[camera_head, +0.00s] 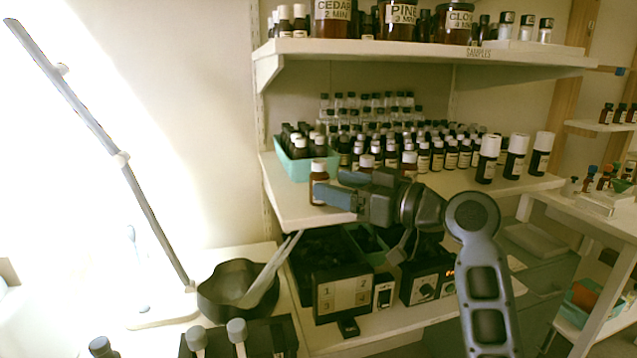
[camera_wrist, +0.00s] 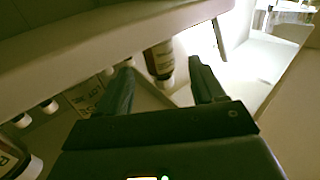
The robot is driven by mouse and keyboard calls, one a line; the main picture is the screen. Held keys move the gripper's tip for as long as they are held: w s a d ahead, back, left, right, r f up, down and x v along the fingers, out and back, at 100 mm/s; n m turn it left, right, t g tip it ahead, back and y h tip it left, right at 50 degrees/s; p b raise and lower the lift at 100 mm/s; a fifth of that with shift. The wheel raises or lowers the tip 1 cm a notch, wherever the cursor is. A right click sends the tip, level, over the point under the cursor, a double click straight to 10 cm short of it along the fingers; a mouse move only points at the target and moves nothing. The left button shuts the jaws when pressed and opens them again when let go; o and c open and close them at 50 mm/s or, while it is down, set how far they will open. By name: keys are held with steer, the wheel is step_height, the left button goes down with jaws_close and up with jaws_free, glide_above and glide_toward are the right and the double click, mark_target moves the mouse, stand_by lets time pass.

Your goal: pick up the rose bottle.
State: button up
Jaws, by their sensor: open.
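A small amber bottle with a white cap (camera_head: 318,187) stands upright at the front left of the middle shelf. Its label is too small to read, so I cannot tell whether it is the rose bottle. My gripper (camera_head: 328,182) is at this bottle from the right, with its jaws apart. In the wrist view my gripper (camera_wrist: 160,66) is open, and a labelled bottle (camera_wrist: 159,58) shows between and beyond the two fingertips. Whether a finger touches it I cannot tell.
The middle shelf (camera_head: 290,207) holds rows of similar bottles behind and right of my gripper, and a teal tray (camera_head: 291,170) of bottles. An upper shelf (camera_head: 420,52) with jars hangs above. Three larger white-capped bottles (camera_head: 515,160) stand at right.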

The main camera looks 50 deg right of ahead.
mark_target(312, 173)
steer(key=w, duration=0.6)
steer(key=shift+w+a+p, duration=0.1)
steer(key=shift+a+p, duration=0.15)
steer(key=shift+p, duration=0.15)
steer(key=c, duration=1.1)
step_height(312, 173, up, 10)
steer(key=shift+f, duration=0.1)
